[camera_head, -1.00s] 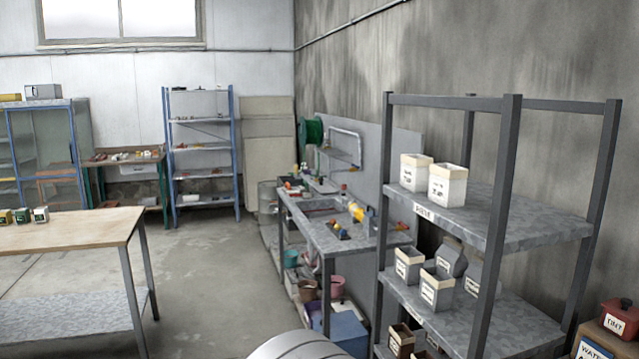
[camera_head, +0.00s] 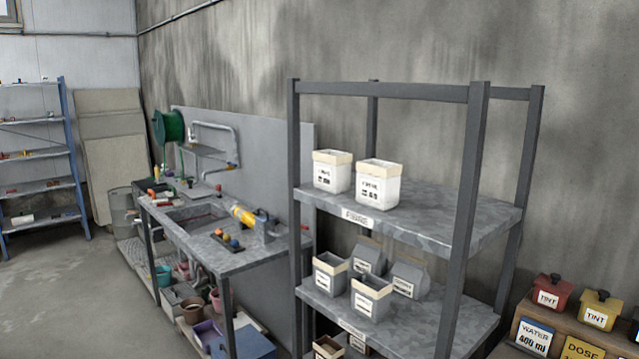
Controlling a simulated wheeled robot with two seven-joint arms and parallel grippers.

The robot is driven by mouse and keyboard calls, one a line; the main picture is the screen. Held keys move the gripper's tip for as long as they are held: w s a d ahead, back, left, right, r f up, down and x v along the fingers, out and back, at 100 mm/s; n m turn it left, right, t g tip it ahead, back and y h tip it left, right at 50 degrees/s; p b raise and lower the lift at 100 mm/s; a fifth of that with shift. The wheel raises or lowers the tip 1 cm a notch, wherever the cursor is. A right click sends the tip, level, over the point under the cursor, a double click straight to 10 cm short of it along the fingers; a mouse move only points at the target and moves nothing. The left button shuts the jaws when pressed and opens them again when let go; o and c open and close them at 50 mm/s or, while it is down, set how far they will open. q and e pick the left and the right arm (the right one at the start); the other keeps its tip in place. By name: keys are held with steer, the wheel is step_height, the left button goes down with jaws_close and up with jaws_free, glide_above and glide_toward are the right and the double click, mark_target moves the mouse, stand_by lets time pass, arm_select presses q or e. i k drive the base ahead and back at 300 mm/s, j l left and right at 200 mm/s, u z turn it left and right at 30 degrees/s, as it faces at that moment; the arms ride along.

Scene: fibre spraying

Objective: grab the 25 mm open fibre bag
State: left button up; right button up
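Two white open bags with rolled cream tops stand side by side on the upper shelf of a grey metal rack, a left one (camera_head: 332,172) and a right one (camera_head: 378,186). The shelf carries a "FIBRE" label (camera_head: 357,217). Both bags have small print on the front; the size on each is too small to read surely. The shelf below holds two grey open bags, one at left (camera_head: 329,275) and one at front (camera_head: 371,299), with two closed grey bags (camera_head: 408,279) behind. Neither of my grippers is in view.
The rack's front post (camera_head: 463,220) stands right of the white bags. A workbench (camera_head: 215,262) with a sink and yellow tool is at left. Red (camera_head: 552,291) and yellow (camera_head: 601,309) tint containers sit at lower right. The floor at far left is clear.

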mark_target(377, 188)
steer(key=i+j+z, duration=0.1)
steer(key=z, duration=0.3)
steer(key=i+j+z, duration=0.1)
steer(key=z, duration=0.3)
steer(key=j+z, duration=0.5)
steer(key=z, duration=0.25)
steer(key=i, duration=0.05)
